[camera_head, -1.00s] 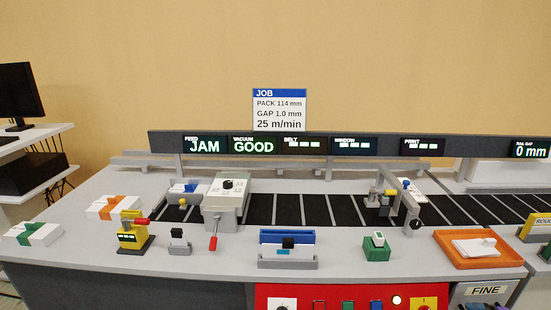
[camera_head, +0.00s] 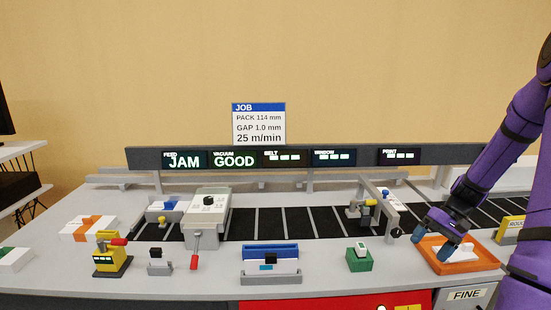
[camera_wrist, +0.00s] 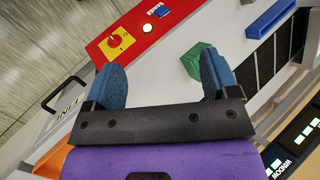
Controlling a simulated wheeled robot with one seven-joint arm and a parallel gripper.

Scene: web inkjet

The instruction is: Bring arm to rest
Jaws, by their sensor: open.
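My purple arm with its gripper (camera_head: 446,244) comes in from the right in the head view. The gripper's blue fingers hang over the orange tray (camera_head: 484,262) at the right of the bench, in front of the white piece in it. In the wrist view my gripper (camera_wrist: 160,82) has its two blue fingers wide apart with nothing between them. The grey bench top shows beyond the fingers there. Whether the fingertips touch the tray or the white piece cannot be told.
A green block (camera_head: 359,262) stands left of the tray, and it also shows in the wrist view (camera_wrist: 192,62). The black belt (camera_head: 270,222) runs behind, with a frame (camera_head: 391,206) over it.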

